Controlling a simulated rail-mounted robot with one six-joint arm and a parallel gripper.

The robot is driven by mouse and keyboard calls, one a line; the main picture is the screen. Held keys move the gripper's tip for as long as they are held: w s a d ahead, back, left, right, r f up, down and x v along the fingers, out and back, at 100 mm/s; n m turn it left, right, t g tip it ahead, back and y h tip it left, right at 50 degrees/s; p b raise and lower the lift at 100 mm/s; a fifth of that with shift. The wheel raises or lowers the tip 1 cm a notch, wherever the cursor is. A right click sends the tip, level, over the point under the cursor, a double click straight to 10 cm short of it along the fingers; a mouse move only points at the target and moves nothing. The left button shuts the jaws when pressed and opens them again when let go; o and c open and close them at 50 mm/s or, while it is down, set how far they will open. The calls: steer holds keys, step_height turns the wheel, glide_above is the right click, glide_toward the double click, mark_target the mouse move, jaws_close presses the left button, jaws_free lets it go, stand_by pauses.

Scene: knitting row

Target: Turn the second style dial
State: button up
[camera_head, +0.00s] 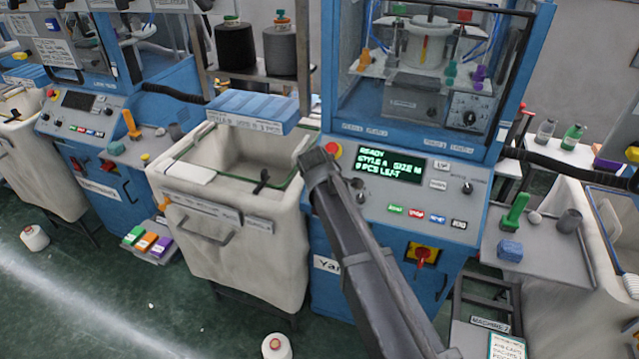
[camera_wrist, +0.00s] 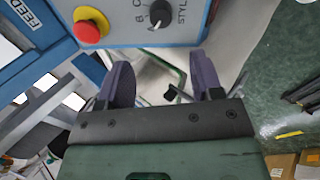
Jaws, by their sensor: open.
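The black style dial (camera_wrist: 161,12) shows at the top of the wrist view, on a grey panel with letters around it. Its white mark points toward the lower left, near the A. My gripper (camera_wrist: 163,82) is open and empty, its two purple-grey fingers apart below the dial and not touching it. In the head view my dark arm crosses the second machine's control panel (camera_head: 405,205), and I cannot make out the fingers there. The panel's screen (camera_head: 390,165) reads READY, STYLE A, SIZE M, 9 PCS LEFT. A small black knob (camera_head: 361,198) shows beside my arm; its label is unreadable.
A red stop button (camera_wrist: 87,31) on a yellow base sits left of the dial. A white bin (camera_head: 235,215) stands left of the machine. A red and yellow switch (camera_head: 422,254) is below the panel. A side shelf (camera_head: 530,262) with a green clamp stands at right.

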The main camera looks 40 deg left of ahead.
steer(key=b+x, duration=0.4)
steer(key=x, duration=0.1)
steer(key=b+x, duration=0.4)
steer(key=x, duration=0.1)
steer(key=shift+d+f, duration=0.2)
steer(key=shift+f, duration=0.05)
steer(key=shift+w+a+f, duration=0.1)
steer(key=shift+w+f, duration=0.1)
steer(key=shift+r, duration=0.15)
steer(key=c, duration=0.9)
